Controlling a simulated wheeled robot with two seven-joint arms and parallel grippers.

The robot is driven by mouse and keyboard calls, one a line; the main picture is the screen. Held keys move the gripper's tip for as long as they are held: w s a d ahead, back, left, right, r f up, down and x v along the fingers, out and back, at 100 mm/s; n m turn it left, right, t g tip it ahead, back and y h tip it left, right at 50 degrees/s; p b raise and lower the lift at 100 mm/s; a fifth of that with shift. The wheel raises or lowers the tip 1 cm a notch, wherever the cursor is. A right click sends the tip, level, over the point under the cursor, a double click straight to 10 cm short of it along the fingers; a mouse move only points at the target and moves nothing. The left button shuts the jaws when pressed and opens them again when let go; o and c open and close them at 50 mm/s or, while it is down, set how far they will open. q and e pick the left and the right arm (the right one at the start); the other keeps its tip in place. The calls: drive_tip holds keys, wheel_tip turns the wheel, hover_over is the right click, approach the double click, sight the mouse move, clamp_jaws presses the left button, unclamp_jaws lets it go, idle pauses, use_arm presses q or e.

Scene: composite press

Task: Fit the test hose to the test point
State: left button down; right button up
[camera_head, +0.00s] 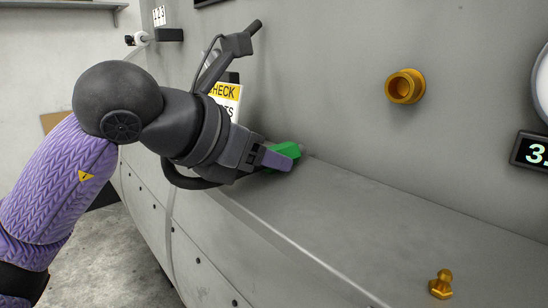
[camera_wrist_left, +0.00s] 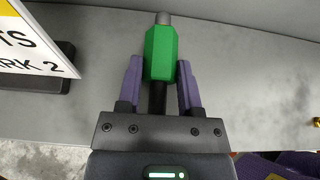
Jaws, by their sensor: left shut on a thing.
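My left gripper (camera_head: 268,159) is shut on a green hose fitting (camera_head: 285,152) at the back of the grey ledge. In the left wrist view the green fitting (camera_wrist_left: 160,54) sits between the two purple fingers of the gripper (camera_wrist_left: 160,82), with a grey tip pointing away and a black hose part running back toward the palm. A brass port (camera_head: 405,86) sticks out of the grey wall, to the right of and apart from the fitting. I cannot tell whether the fitting touches the ledge. My right gripper is not in view.
A brass piece with a rounded top (camera_head: 441,284) stands on the ledge (camera_head: 350,205) at lower right. A yellow and white sign (camera_head: 226,98) stands behind my left wrist. A gauge (camera_head: 541,84) and a digital display (camera_head: 531,151) are at far right. The middle ledge is clear.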

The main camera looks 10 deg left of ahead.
use_arm(q)
drive_tip(key=shift+r, duration=0.4)
idle(0.3)
drive_tip(key=shift+r+p, duration=2.2)
drive_tip(key=shift+r, duration=0.4)
drive_tip(key=c, duration=0.8)
unclamp_jaws()
drive_tip(key=shift+f, duration=0.1)
clamp_jaws()
